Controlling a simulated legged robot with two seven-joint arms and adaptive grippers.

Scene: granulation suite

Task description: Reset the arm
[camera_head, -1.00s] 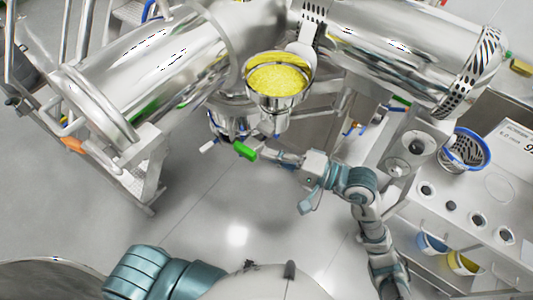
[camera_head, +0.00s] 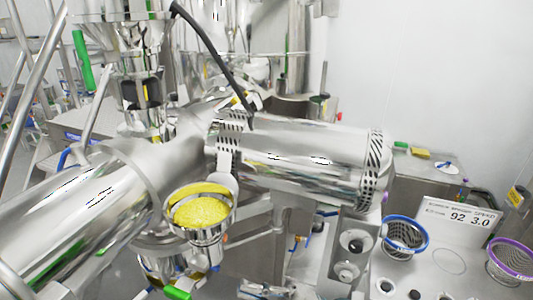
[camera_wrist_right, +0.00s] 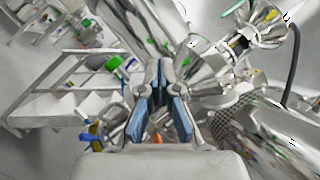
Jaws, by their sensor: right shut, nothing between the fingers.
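My right gripper (camera_wrist_right: 161,92) shows in the right wrist view with its two blue-padded fingers shut and nothing between them. In the head view only a small part of my right arm shows at the bottom edge, right of the green handle (camera_head: 178,292) under the steel hopper. The hopper (camera_head: 201,212) holds yellow granules and stands left of the arm. The arm appears apart from the hopper. My left gripper is not in view.
A large steel drum (camera_head: 300,160) lies behind the hopper, with another cylinder (camera_head: 75,220) at left. At right are a blue-rimmed basket (camera_head: 405,236), a purple-rimmed basket (camera_head: 512,262) and a sign (camera_head: 458,220) on a steel bench. The wrist view shows a white shelf rack (camera_wrist_right: 70,85).

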